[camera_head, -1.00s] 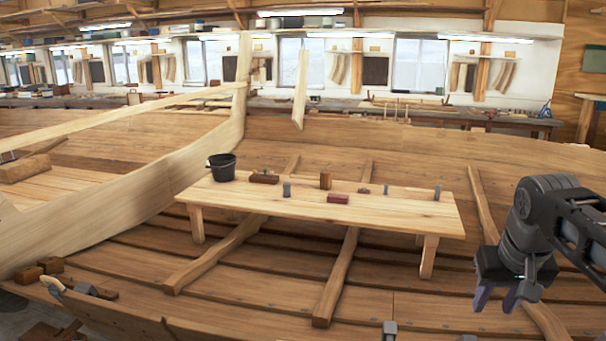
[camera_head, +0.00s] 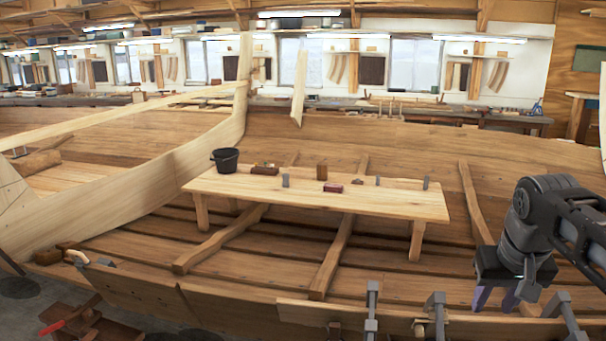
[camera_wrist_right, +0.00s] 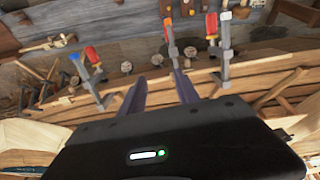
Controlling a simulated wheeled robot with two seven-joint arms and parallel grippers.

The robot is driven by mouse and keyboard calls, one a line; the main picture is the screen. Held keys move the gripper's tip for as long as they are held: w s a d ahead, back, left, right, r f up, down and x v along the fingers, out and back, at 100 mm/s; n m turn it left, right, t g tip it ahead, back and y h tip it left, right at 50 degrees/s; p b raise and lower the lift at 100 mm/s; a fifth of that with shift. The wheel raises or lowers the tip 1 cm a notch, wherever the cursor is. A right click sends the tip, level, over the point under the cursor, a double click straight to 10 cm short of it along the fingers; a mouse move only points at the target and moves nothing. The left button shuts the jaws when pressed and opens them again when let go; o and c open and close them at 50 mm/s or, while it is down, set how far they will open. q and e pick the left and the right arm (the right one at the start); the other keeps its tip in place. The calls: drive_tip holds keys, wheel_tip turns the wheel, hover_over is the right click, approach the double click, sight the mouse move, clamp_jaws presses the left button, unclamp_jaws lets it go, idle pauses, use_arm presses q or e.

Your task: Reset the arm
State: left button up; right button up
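My right arm comes in from the right in the head view, folded with its dark gripper (camera_head: 496,299) pointing down. The two purple-grey fingers stand apart with nothing between them. The right wrist view also shows the open, empty gripper (camera_wrist_right: 160,80) over the hull planking and clamps. My left arm and gripper are not in view.
A low plank table (camera_head: 380,201) holds a black bucket (camera_head: 226,161), a dark red block (camera_head: 333,187) and several small tools. Several grey clamps (camera_head: 437,310) stand along the near hull edge (camera_head: 330,312). A red-handled tool (camera_head: 58,326) lies at lower left.

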drive_tip(key=w+a+f+n+y, duration=0.1)
drive_tip(key=w+a+f, duration=0.15)
drive_tip(key=f, duration=0.55)
drive_tip(key=w+a+f+y, duration=0.15)
drive_tip(key=a+f, duration=0.25)
drive_tip(key=f, duration=0.5)
drive_tip(key=s+a+f+g+y, duration=0.1)
drive_tip(key=s+a+f, duration=0.2)
drive_tip(key=a+f, duration=0.55)
drive_tip(key=s+a+f+g+y, duration=0.1)
drive_tip(key=s+a+f+y, duration=0.15)
drive_tip(key=f, duration=1.05)
drive_tip(key=s+a+f+m+g, duration=0.1)
drive_tip(key=s+a+f, duration=0.3)
drive_tip(key=s+f, duration=0.5)
drive_tip(key=s+a+f+m+g, duration=0.1)
drive_tip(key=s+a+f, duration=0.45)
drive_tip(key=s, duration=0.65)
drive_tip(key=w+a+f+n+t+b, duration=0.1)
drive_tip(key=w+a+f+n+b, duration=0.1)
drive_tip(key=f+b, duration=0.5)
drive_tip(key=w+b, duration=0.1)
drive_tip(key=b, duration=0.2)
drive_tip(key=shift+a+f, duration=0.15)
drive_tip(key=shift+f, duration=0.2)
